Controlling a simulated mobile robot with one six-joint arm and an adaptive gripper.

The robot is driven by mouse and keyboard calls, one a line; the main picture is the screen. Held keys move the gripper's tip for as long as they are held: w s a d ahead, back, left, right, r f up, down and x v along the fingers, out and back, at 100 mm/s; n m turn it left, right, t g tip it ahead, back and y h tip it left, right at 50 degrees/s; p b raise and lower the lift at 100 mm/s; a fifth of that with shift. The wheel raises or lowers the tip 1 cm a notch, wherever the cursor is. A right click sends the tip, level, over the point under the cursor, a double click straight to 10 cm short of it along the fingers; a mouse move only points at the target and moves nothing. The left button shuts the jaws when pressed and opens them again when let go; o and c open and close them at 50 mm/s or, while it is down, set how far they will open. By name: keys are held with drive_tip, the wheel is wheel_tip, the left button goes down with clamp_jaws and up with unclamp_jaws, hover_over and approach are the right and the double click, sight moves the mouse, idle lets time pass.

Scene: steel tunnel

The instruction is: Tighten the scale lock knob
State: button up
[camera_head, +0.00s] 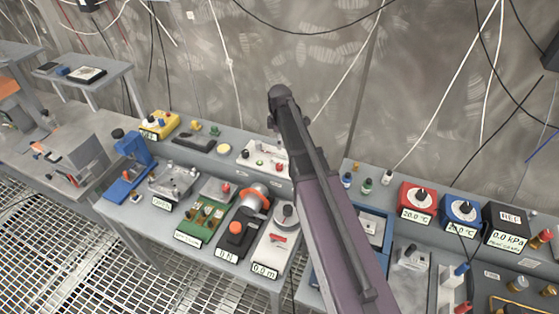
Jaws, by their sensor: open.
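I cannot tell which of the small knobs on the bench is the scale lock knob. A white instrument (268,254) reading "0.0 m" has a round grey dial (284,215) and a red part. Left of it, a dark instrument (232,240) has an orange ring and an orange button. A blue stand (135,158) at the bench's left end has a dark knob (117,133) near its top. My purple arm crosses the middle and hides part of the bench.
A yellow box (159,124) sits on the back shelf. Red (418,199), blue (462,212) and black (505,226) display boxes stand at right. Cables hang along the steel wall. Another table (75,165) stands left, above a grated floor (60,260).

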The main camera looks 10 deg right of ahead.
sight(280, 165)
drive_tip(key=shift+w+r, duration=0.1)
drive_tip(key=shift+w, duration=0.15)
idle(0.3)
wheel_tip(280, 165, down, 14)
drive_tip(key=b, duration=1.4)
drive_tip(key=shift+r, duration=0.1)
clamp_jaws()
idle(0.4)
